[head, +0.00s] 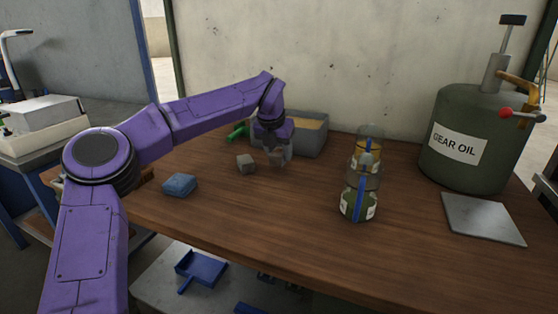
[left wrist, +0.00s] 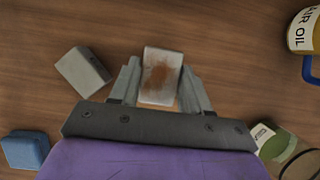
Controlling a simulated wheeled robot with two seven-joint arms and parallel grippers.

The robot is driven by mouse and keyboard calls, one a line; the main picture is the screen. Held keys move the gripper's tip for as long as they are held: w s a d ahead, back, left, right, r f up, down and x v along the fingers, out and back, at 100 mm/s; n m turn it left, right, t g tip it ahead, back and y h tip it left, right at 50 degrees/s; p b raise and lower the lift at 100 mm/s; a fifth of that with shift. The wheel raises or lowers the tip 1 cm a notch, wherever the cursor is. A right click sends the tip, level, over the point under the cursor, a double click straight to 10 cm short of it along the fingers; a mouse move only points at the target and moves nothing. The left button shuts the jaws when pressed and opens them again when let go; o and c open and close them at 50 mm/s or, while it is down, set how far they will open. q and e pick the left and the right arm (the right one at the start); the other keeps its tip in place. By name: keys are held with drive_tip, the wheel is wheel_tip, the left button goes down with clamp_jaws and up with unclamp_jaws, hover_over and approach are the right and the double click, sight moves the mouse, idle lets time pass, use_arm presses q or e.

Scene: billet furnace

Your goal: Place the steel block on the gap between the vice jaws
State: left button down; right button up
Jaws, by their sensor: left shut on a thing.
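My left gripper (head: 277,163) is low over the middle of the wooden bench. In the left wrist view its two fingers (left wrist: 160,90) are on either side of a pale steel block (left wrist: 161,66) with a brown rust patch, and they are shut on it. I cannot tell whether the block touches the bench. A second, plain grey block (head: 246,164) lies just left of the gripper; it also shows in the left wrist view (left wrist: 83,72). I cannot make out the vice or its jaws in either view. My right gripper is not in view.
A blue sponge-like block (head: 180,184) lies at the left. A grey bin (head: 309,145) and a green object (head: 238,132) are behind the gripper. Jars (head: 358,195) stand to the right. A gear oil tank (head: 470,150) and a grey plate (head: 483,219) are far right. The front bench is clear.

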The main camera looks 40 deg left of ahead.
sight(278, 153)
use_arm(q)
drive_tip(key=shift+w+f, duration=0.1)
drive_tip(key=shift+f, duration=1.5)
drive_tip(key=shift+f, duration=0.1)
drive_tip(key=c, duration=0.5)
unclamp_jaws()
